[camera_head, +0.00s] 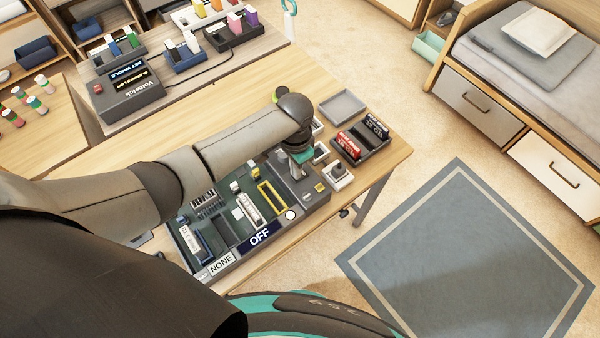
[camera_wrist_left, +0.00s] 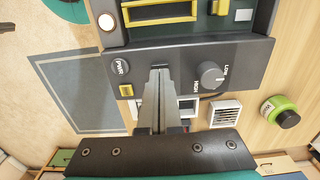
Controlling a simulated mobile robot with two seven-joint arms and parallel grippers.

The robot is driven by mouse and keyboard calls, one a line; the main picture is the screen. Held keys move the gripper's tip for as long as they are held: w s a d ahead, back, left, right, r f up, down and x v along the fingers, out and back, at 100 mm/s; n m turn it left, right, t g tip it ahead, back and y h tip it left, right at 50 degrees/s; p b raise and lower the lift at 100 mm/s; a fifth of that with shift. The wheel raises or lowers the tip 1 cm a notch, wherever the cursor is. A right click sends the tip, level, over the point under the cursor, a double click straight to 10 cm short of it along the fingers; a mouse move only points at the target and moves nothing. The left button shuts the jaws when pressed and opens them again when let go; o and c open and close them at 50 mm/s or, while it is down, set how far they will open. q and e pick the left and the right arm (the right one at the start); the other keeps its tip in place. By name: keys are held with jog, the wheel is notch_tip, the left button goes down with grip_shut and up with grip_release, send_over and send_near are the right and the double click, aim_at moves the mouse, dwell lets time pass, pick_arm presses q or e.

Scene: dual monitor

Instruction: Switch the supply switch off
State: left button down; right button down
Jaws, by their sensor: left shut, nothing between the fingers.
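A round PWR label or button (camera_wrist_left: 122,66), a small yellow square (camera_wrist_left: 126,90) and a dark LOW/HIGH knob (camera_wrist_left: 211,74) are on the panel. No supply switch can be made out for certain; the fingers cover part of the panel. My left gripper (camera_wrist_left: 159,70) is shut and empty, its tips over the panel between PWR and knob. Contact cannot be told. My right gripper is out of view.
A grey empty tray (camera_head: 342,105) and a black holder (camera_head: 374,146) with red and black blocks stand right of the board. A Voltwick device (camera_head: 132,95) stands on the back bench.

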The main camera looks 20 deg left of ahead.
pick_arm(q)
jog(key=shift+f+b, duration=0.3)
jog(key=shift+f, duration=0.3)
jog(key=shift+r, duration=0.1)
notch_tip(320, 180, up, 7)
jog(key=p, duration=0.8)
dwell(0.7)
